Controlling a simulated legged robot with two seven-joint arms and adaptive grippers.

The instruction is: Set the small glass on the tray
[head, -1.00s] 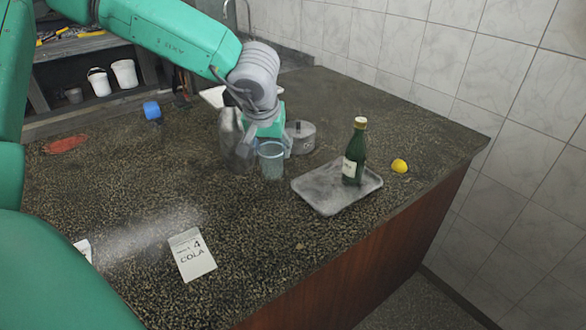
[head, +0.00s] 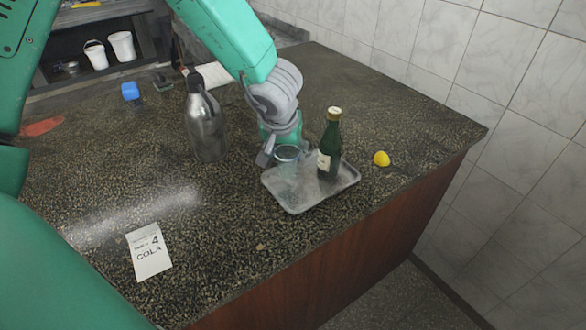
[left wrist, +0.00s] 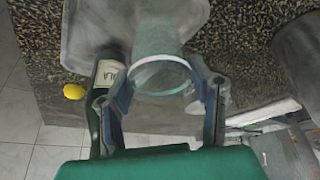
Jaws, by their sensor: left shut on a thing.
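The small clear glass (head: 287,156) is upright between the fingers of my left gripper (head: 283,154), which is shut on it. It appears over the back left part of the grey tray (head: 296,209); whether its base touches the tray I cannot tell. A dark green bottle (head: 329,148) stands on the tray just right of the glass. In the left wrist view the glass rim (left wrist: 162,75) sits between the two fingers (left wrist: 160,100), with the bottle (left wrist: 108,75) close beside one finger and the tray (left wrist: 85,40) beyond. My right gripper is not in view.
A metal flask (head: 206,125) stands left of my gripper. A lemon (head: 381,158) lies right of the tray, near the counter's edge. A "4 COLA" card (head: 149,252) lies at front left. A blue object (head: 130,91) is farther back. The counter before the tray is clear.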

